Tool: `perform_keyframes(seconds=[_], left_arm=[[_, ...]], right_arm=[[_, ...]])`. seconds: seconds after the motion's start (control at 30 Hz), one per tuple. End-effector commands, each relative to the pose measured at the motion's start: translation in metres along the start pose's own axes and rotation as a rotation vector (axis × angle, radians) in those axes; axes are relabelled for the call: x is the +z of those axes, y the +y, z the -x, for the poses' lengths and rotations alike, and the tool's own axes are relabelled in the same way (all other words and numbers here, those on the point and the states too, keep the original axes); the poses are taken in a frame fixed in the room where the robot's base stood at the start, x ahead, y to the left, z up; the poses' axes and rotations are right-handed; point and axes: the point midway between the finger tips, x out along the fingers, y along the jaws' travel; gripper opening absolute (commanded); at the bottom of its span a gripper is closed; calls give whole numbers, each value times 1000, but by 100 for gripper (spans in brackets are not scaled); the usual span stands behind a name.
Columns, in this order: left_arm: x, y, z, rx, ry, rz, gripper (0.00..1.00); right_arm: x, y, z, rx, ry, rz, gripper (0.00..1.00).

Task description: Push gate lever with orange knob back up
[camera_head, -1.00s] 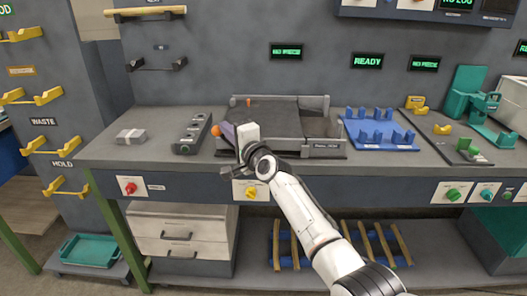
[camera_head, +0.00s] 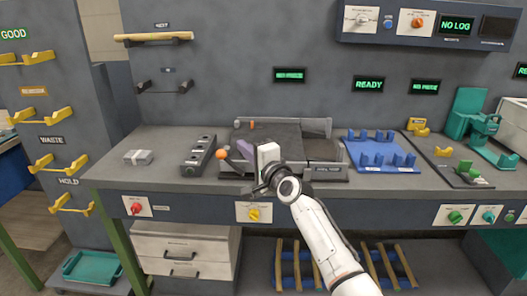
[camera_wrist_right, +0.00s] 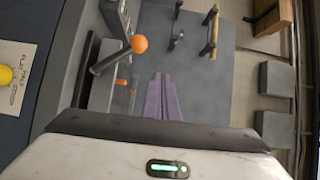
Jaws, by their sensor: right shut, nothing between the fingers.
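The orange knob (camera_head: 222,154) is at the end of a dark gate lever at the left front of the grey bench fixture (camera_head: 325,173). In the right wrist view the knob (camera_wrist_right: 139,44) and the tilted lever (camera_wrist_right: 111,60) show clearly. My right gripper (camera_head: 245,149), with purple fingers, is just right of the knob. In the wrist view its shut, empty fingers (camera_wrist_right: 162,98) are below and right of the knob, with a visible gap in the picture. My left gripper is not in view.
A dark block with round holes (camera_head: 198,155) lies left of the fixture, and a light grey block (camera_head: 138,157) lies farther left. A blue rack tray (camera_head: 380,166) is to the right.

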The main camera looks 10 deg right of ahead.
Motion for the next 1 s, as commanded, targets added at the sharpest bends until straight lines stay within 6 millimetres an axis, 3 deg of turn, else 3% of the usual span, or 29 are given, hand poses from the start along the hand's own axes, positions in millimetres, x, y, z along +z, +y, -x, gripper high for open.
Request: perform_keyframes(seconds=[0.1, 0.5, 0.7, 1.0], left_arm=[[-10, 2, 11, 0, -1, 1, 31], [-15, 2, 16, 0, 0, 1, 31], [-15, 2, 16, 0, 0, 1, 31], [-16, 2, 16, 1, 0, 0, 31]], right_arm=[[4, -6, 19, 4, -2, -5, 0], [8, -19, 75, 3, -3, -2, 0], [8, -22, 87, 3, -2, -2, 0], [8, -23, 88, 4, -2, -1, 0]])
